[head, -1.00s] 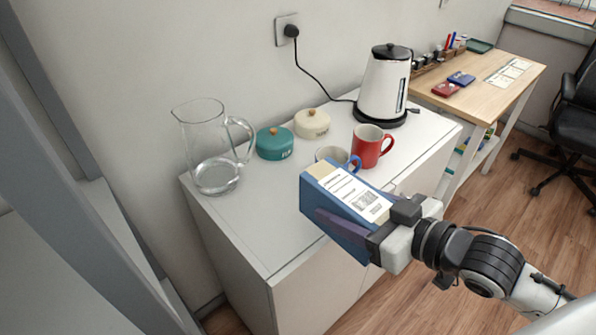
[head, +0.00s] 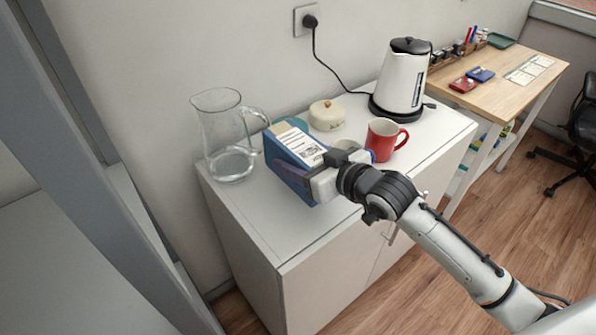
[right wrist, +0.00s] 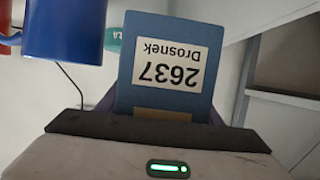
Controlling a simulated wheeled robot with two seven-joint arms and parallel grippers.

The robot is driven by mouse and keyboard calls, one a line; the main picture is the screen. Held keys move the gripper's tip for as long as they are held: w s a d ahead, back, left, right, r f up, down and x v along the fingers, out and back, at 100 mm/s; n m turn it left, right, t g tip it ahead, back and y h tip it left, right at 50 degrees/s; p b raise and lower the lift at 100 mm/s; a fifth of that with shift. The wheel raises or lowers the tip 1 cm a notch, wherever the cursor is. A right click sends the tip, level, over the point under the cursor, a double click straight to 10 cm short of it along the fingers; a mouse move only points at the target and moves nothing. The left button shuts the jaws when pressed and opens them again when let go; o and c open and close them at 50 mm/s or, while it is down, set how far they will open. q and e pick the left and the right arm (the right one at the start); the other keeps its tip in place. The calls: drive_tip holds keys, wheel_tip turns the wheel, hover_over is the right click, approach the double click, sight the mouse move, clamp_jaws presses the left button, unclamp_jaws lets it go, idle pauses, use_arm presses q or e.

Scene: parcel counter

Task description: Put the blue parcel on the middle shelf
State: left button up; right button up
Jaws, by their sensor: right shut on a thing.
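The blue parcel (head: 284,171) is held over the white cabinet, in front of the glass jug and the teal pot. It has a white label on top and a tan strip. In the right wrist view the parcel (right wrist: 208,99) shows a label reading "2637 Drosnek", upside down. My right gripper (head: 304,180) is shut on the parcel, its arm coming in from the lower right. Grey uprights and pale panels, which may be a shelf unit (head: 92,85), stand at the left of the head view; a middle shelf cannot be made out. My left gripper is not in view.
On the white cabinet (head: 238,222) stand a glass jug (head: 226,135), a cream lidded pot (head: 327,117), a red mug (head: 383,140) and a kettle (head: 402,80). A blue mug (right wrist: 65,30) is near my gripper. A wooden desk (head: 508,85) is at the right.

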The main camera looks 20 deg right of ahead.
wheel_tip(320, 180, down, 4)
drive_tip(key=shift+f, duration=0.15)
drive_tip(key=shift+w+a+f, duration=0.15)
drive_tip(key=shift+w+f, duration=0.05)
drive_tip(key=shift+w, duration=0.2)
drive_tip(key=shift+f, duration=0.1)
drive_tip(key=o, duration=1.5)
drive_tip(key=shift+s+f, duration=0.1)
drive_tip(key=shift+f, duration=0.05)
drive_tip(key=shift+c, duration=0.2)
